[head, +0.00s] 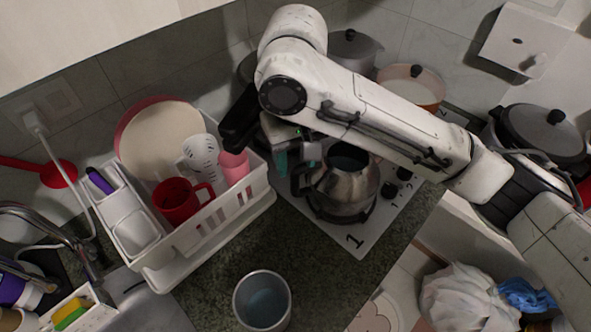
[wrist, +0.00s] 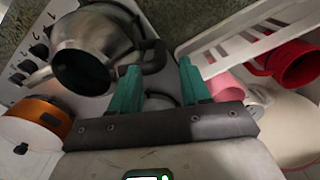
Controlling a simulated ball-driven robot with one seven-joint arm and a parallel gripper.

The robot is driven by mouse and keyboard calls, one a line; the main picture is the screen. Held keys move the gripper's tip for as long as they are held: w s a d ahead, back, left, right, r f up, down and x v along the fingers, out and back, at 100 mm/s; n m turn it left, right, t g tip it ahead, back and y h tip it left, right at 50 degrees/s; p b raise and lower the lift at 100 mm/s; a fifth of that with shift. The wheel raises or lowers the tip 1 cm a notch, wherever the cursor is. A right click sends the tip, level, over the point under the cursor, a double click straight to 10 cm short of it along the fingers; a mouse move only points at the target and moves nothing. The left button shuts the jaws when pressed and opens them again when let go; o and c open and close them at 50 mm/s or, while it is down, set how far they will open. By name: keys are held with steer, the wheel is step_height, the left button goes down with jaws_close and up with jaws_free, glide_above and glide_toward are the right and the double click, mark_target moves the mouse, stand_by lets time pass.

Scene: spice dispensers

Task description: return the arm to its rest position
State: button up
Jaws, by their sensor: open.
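My arm (head: 365,110) reaches in from the right in the head view and bends down over the area between the dish rack and the stove. My gripper (wrist: 158,92) shows in the wrist view with two teal fingers spread apart and nothing between them. In the head view a teal finger (head: 281,163) shows beside the metal kettle (head: 345,188), close to its handle. The kettle also shows in the wrist view (wrist: 100,38), just left of the fingers. I cannot tell whether the fingers touch anything.
A white dish rack (head: 215,225) holds a red mug (head: 178,200), a pink cup (head: 235,166) and plates. A metal cup (head: 262,300) stands on the counter in front. Pots, including an orange one (wrist: 37,122), stand behind the kettle. Dark counter is clear between rack and stove.

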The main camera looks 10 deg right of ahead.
steer(key=shift+r, duration=1.05)
